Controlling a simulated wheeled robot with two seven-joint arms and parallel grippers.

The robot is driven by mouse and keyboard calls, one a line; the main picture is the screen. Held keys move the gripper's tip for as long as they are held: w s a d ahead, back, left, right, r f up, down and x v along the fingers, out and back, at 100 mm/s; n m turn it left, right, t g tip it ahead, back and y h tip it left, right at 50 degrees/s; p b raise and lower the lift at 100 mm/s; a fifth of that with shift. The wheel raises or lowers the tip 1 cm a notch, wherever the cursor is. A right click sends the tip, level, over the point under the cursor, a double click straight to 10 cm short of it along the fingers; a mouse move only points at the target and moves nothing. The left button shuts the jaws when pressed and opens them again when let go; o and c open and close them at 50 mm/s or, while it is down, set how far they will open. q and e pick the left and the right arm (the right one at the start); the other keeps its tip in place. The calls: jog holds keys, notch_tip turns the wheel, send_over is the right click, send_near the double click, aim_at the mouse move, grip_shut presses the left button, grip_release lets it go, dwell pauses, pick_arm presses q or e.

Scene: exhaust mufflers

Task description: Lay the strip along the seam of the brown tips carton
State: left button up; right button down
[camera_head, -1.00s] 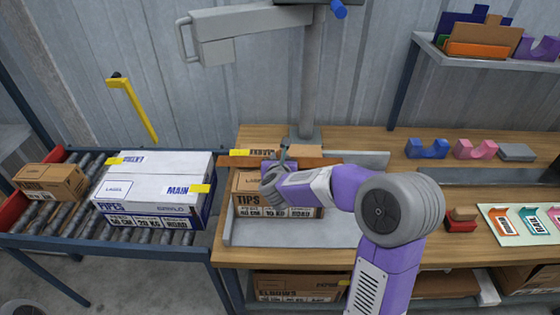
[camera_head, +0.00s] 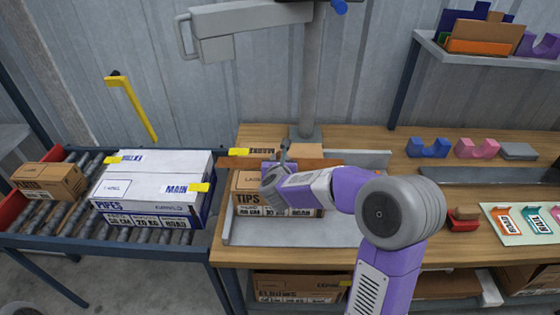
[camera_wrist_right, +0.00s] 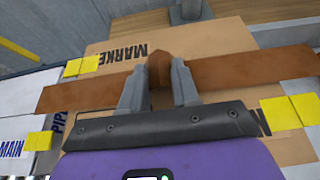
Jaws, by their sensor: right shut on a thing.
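The brown tips carton (camera_head: 246,189) sits on a grey tray on the bench, its printed front facing me. My right gripper (camera_head: 283,158) is above the carton's top. In the right wrist view its fingers (camera_wrist_right: 159,88) are shut on the raised middle of a long brown strip (camera_wrist_right: 245,71). The strip crosses over the carton's tan top (camera_wrist_right: 205,39), sticking out on both sides of the fingers. Whether it touches the top, I cannot tell. The strip's right part (camera_head: 318,163) shows beyond my wrist in the head view. My left gripper is out of view.
A white pipes carton (camera_head: 152,184) and a small brown carton (camera_head: 50,181) stand on the roller conveyor at left. A grey post (camera_head: 312,80) rises behind the tips carton. Blue (camera_head: 428,149) and pink (camera_head: 477,149) holders stand at right. Yellow tabs (camera_wrist_right: 288,111) flank the strip.

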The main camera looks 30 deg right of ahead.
jog(key=shift+f, duration=0.25)
jog(key=c, duration=0.8)
grip_release()
jog(key=shift+o, duration=0.2)
